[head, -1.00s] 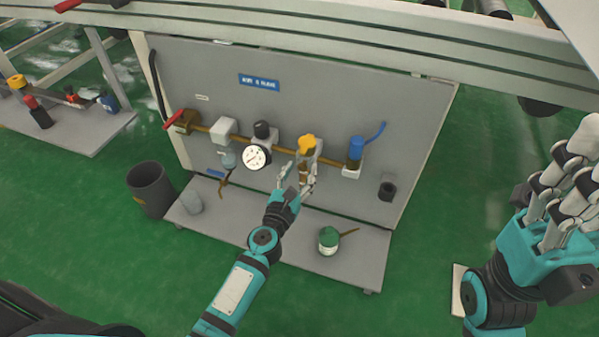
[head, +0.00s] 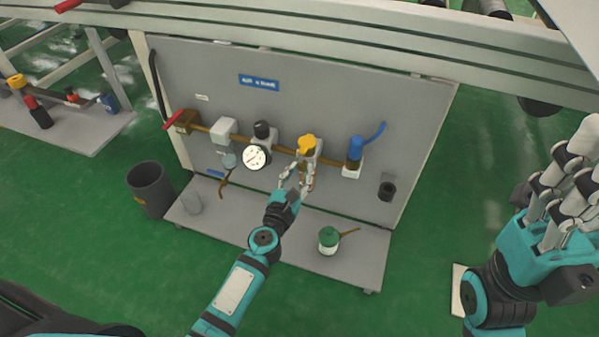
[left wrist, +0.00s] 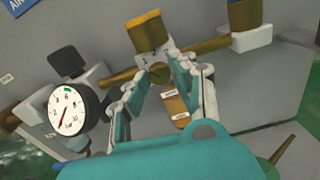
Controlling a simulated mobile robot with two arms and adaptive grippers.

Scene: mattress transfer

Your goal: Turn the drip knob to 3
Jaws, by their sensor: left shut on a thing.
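The lubricator unit has a yellow cap (head: 307,143), and the cap also shows in the left wrist view (left wrist: 145,30). Below the cap in the wrist view is a pale plate (left wrist: 150,54) with small numbers, not all readable. A small round drip knob (left wrist: 158,73) sits under this plate, between my left fingertips. My left gripper (head: 303,163) reaches up from below and is shut on the knob; its fingers (left wrist: 160,76) partly cover it. The knob's setting cannot be read. My right gripper (head: 572,175) is at the right edge, away from the panel.
A pressure gauge (head: 256,157) stands just left of the lubricator, close to my left fingers. A blue-handled valve (head: 356,148) is to its right. A green-lidded jar (head: 328,238) stands on the shelf (head: 365,265). A dark bin (head: 150,188) stands on the floor at left.

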